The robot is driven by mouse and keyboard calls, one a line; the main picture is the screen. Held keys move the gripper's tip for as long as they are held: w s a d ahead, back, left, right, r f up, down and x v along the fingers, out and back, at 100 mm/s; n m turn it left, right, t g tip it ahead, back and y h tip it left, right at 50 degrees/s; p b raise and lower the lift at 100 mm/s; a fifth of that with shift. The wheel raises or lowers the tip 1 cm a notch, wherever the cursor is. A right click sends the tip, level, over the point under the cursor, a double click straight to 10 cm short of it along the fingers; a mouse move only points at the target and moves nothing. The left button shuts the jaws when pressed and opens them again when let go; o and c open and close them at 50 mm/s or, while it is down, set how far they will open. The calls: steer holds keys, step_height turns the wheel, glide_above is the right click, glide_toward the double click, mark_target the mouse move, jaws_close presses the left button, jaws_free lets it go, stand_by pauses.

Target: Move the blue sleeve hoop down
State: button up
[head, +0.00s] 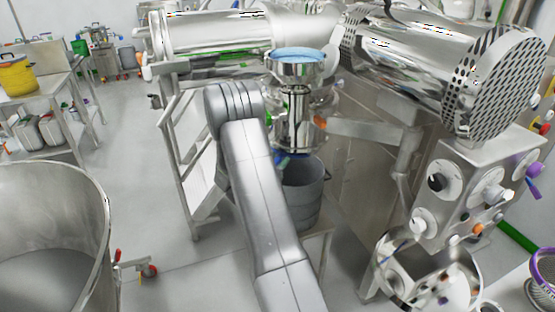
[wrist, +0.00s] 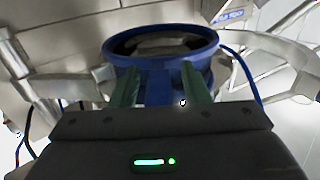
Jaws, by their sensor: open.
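The blue sleeve hoop (wrist: 200,52) is a round blue ring around a dark opening in the upper middle of the wrist view. A blue upright part of it shows between the two green fingers of my gripper (wrist: 160,72). The fingers stand apart on either side of this part, just in front of the ring. I cannot tell whether they touch it. In the head view a small dark blue patch (head: 282,160), perhaps the hoop, shows below the steel outlet. My arm hides most of it and my gripper there.
A grey bucket (head: 303,190) stands beneath the steel outlet (head: 296,120). A horizontal steel drum lies on either side above. A control box (head: 470,190) with knobs is at right. A large round steel vessel (head: 60,235) stands at left. Thin blue cords hang beside the hoop.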

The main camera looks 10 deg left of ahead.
jaws_close()
step_height(320, 180, down, 10)
steer(key=b, duration=1.1)
steer(key=shift+f, duration=0.2)
steer(key=shift+s, duration=0.1)
jaws_free()
steer(key=shift+f, duration=0.15)
